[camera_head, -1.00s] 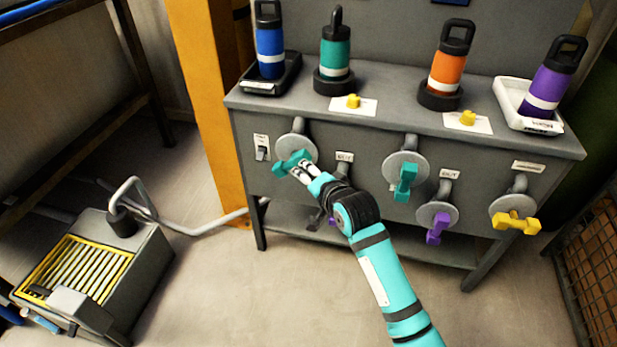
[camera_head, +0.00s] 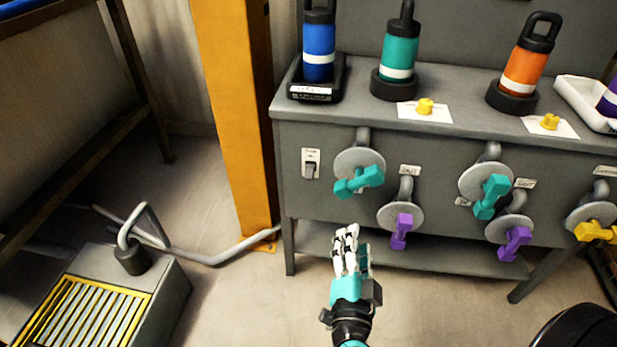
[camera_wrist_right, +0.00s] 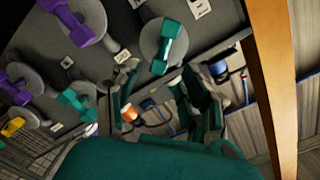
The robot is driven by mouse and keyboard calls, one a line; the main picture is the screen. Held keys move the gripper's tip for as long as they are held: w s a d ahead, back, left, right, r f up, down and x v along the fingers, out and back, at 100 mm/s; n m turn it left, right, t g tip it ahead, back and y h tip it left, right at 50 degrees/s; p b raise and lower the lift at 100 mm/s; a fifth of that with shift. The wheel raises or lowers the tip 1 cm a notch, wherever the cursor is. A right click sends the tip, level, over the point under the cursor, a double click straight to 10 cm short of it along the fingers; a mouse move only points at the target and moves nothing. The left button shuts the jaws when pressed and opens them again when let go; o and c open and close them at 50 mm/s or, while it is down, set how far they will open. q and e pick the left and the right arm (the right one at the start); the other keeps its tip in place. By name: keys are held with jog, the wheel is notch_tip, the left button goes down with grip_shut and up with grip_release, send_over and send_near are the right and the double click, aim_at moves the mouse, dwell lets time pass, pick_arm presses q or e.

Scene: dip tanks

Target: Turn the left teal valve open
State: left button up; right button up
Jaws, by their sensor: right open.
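The left teal valve (camera_head: 359,181) is a teal bar handle on a grey round disc at the left of the grey cabinet front. Its bar lies nearly level, right end slightly higher. It also shows in the right wrist view (camera_wrist_right: 168,45). My right gripper (camera_head: 347,242) is below this valve, apart from it, fingers pointing up toward the cabinet. In the wrist view the gripper (camera_wrist_right: 158,95) has its fingers spread with nothing between them. A second teal valve (camera_head: 491,197) sits further right, its bar steeply tilted. My left gripper is out of view.
Purple valves (camera_head: 401,232) and a yellow valve (camera_head: 596,232) share the cabinet front. A switch (camera_head: 310,165) is left of the left teal valve. Bottles, including a blue one (camera_head: 319,48), stand on top. An orange post (camera_head: 235,120) stands left of the cabinet.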

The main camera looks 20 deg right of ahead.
jog(key=p, duration=0.2)
send_near(360, 186)
jog(key=shift+h, duration=0.3)
jog(key=p+x, duration=0.2)
jog(key=x, duration=0.9)
jog(key=shift+w+a, duration=0.1)
jog(key=shift+w, duration=0.05)
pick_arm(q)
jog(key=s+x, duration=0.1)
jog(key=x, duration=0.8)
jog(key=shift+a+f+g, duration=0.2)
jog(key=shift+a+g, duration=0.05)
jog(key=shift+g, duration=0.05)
pick_arm(e)
grip_shut()
